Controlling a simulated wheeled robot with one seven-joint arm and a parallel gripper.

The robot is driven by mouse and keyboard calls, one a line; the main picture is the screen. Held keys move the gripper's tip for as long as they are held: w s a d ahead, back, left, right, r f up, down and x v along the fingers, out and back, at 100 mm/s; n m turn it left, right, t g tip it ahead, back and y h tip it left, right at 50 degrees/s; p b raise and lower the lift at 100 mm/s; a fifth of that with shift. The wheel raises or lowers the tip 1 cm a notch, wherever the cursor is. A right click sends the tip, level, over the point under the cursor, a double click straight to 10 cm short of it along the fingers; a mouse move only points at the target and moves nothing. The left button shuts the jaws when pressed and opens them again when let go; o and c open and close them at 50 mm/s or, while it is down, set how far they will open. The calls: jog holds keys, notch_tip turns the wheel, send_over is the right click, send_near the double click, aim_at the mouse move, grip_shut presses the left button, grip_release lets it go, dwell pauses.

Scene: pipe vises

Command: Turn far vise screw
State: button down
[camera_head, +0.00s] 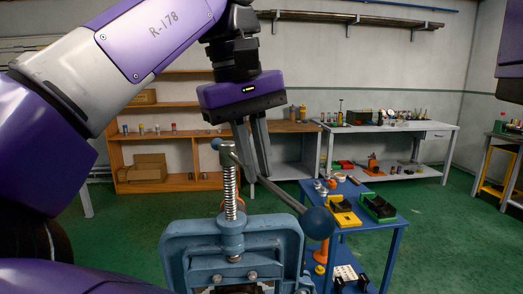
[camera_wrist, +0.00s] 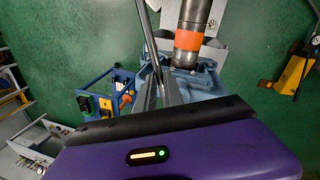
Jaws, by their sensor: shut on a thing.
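A blue pipe vise (camera_head: 180,245) stands at the bottom centre of the head view, with an upright threaded screw (camera_head: 230,192). A grey handle bar (camera_head: 285,198) runs slantwise across the screw's top, with a small ball at the upper left and a large blue ball (camera_head: 318,222) at the lower right. My gripper (camera_head: 261,178) points down, its fingers shut on the bar between screw and large ball. In the wrist view the bar (camera_wrist: 146,30) runs up from the fingers, beside a grey pipe with an orange band (camera_wrist: 187,40). Part of the blue vise (camera_wrist: 206,82) shows behind; my gripper body hides the rest.
A blue cart (camera_head: 345,232) with a yellow bin (camera_head: 343,211) and a green bin (camera_head: 378,208) stands right behind the vise. A wooden shelf (camera_head: 160,183) and a white workbench (camera_head: 440,127) line the back wall. Green floor (camera_head: 440,240) is clear at right.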

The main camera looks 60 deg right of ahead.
jog(key=shift+w+a+r+m+p, duration=0.1)
jog(key=shift+w+a+m+p, duration=1.1)
jog(key=shift+p, duration=1.45)
jog(key=shift+s, duration=0.1)
jog(key=c, duration=1.5)
grip_release()
jog(key=shift+o, duration=0.2)
notch_tip(320, 180, up, 8)
jog(key=w+a, duration=0.1)
jog(key=shift+f, duration=0.2)
jog(key=shift+a, duration=0.1)
